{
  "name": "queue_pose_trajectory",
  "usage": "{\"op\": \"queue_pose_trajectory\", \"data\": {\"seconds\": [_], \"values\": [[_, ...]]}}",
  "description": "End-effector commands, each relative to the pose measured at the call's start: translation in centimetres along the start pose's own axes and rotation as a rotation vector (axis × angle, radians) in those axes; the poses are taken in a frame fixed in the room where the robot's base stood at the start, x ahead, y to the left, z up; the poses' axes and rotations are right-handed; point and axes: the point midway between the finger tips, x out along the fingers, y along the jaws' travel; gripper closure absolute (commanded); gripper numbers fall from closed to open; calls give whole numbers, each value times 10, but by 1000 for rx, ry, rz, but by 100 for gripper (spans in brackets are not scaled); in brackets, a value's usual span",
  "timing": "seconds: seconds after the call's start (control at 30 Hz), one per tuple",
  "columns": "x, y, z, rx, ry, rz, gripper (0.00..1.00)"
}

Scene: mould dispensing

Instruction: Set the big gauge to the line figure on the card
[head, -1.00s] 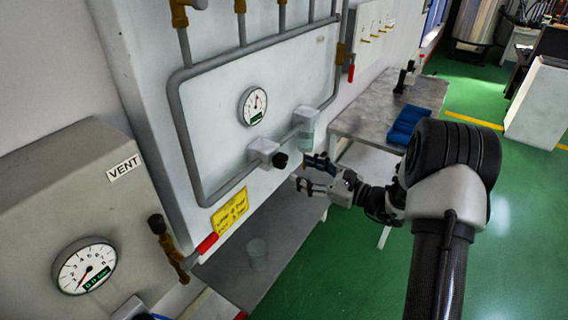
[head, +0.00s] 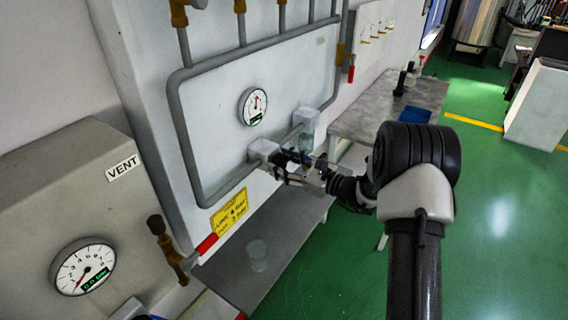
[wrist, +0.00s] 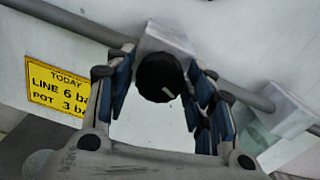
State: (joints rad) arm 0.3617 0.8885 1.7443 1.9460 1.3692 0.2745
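The yellow card (wrist: 57,90) reads TODAY, LINE 6 bar, POT 3 bar, its right edge partly cut off by my gripper; it also hangs low on the panel in the head view (head: 230,212). A round gauge (head: 252,106) sits on the white panel, its red needle pointing roughly up; its figures are too small to read. Below it, a black knob (wrist: 159,77) projects from a grey block (wrist: 163,39) on the pipe. My gripper (wrist: 162,88) is open, with its blue-padded fingers either side of the knob and gaps visible.
A grey box marked VENT (head: 123,167) at left carries another gauge (head: 83,266), reading 0.0 bar. A clear bowl (head: 306,122) hangs right of the knob. A clear cup (head: 257,254) stands on the low shelf (head: 222,270).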

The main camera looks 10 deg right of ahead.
Motion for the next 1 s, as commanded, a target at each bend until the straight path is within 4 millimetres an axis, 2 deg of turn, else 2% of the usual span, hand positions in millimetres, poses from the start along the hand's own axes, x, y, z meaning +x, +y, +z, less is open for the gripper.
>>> {"op": "queue_pose_trajectory", "data": {"seconds": [0.07,0.47,0.77,1.0], "values": [[0,0,0,0,0,0,59],[0,0,0,0,0,0,85],[0,0,1,45,0,0,85],[0,0,1,190,1,0,85]]}}
